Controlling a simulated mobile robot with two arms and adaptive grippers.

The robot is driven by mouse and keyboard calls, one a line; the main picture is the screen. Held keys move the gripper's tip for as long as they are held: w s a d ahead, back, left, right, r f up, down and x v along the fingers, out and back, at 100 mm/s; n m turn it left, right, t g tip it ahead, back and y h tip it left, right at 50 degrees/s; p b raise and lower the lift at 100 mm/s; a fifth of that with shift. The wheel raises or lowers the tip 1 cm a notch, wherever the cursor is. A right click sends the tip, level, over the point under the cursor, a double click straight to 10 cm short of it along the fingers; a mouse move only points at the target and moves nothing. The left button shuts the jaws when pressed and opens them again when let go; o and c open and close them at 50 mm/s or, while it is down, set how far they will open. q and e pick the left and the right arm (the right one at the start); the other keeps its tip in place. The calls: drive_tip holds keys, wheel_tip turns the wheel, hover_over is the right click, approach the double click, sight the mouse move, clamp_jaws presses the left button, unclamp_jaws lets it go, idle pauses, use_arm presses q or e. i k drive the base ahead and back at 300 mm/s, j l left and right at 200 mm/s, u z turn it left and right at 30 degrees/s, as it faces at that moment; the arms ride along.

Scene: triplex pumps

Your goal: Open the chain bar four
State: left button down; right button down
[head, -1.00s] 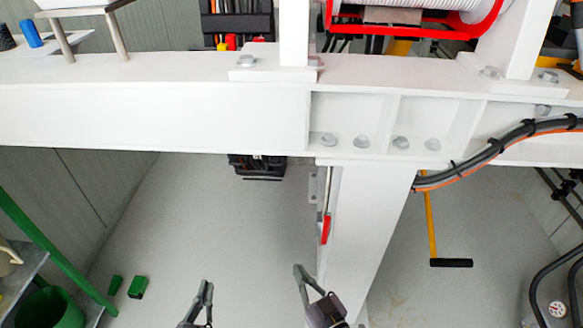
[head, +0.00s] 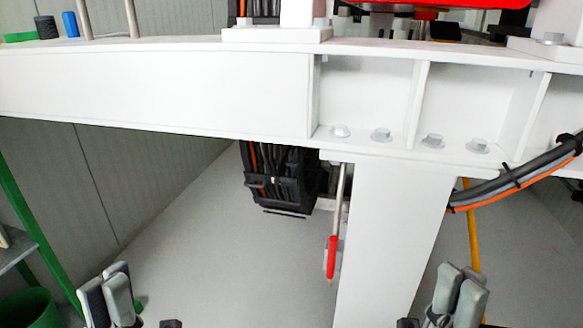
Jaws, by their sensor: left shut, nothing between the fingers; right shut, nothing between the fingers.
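The black cable chain (head: 280,182) hangs below the white beam, left of the white post, in the head view. Orange and dark cables run inside it. Dark crossbars show on its front, but I cannot tell which is bar four or whether any stands open. My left gripper (head: 112,278) is at the lower left, shut and empty, well apart from the chain. My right gripper (head: 461,274) is at the lower right, in front of the post's right side, shut and empty, also apart from the chain.
The white beam (head: 160,92) crosses the view above the chain. The white post (head: 395,240) stands right of it. A red-ended rod (head: 331,255) hangs between chain and post. Thick cables (head: 520,178) bend at the right. Grey floor (head: 225,255) is free below the chain.

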sight(264, 177)
drive_tip(key=i+j+z, duration=0.25)
drive_tip(key=z, duration=0.25)
drive_tip(key=i+j+z, duration=0.45)
drive_tip(key=k+l, duration=0.1)
